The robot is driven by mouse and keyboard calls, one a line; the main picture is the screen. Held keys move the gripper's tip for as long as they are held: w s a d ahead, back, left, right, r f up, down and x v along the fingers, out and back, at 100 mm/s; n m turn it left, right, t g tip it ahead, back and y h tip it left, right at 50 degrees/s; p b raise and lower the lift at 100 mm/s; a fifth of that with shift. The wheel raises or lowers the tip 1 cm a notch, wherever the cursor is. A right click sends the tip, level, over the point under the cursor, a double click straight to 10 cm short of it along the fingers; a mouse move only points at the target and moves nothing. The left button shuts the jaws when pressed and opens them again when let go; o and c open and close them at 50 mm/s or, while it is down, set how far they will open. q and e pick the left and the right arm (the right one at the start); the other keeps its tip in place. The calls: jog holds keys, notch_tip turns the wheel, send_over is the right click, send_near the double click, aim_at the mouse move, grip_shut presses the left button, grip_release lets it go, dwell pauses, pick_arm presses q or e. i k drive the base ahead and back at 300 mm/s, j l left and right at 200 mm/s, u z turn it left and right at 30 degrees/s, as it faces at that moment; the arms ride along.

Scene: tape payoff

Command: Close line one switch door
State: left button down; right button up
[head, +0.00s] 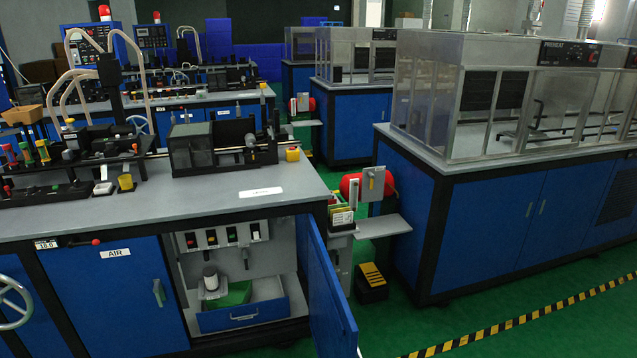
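The blue switch door (328,290) is open on the front of the near machine at left. It is hinged at the right side of the cabinet opening and swings out toward me. The open cabinet (283,250) shows a row of switches (222,238) in several colours along its top. Below them are a white cylinder (210,278) on a small holder, a green item (236,293), and a blue drawer or bin (243,315). Neither of my grippers is in view.
A closed blue door labelled AIR (113,295) is left of the opening, with a handwheel (14,303) beyond. A small shelf (383,226) and a black-yellow step (371,283) stand right of the open door. Green floor (400,325) is clear in front, crossed by striped tape (530,316).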

aim_at(334, 330)
jog(key=i+l+u, duration=0.35)
jog(key=l, duration=0.45)
jog(key=l+u, duration=0.35)
jog(key=l, duration=0.45)
jog(key=l+u, duration=0.35)
jog(key=l, duration=0.5)
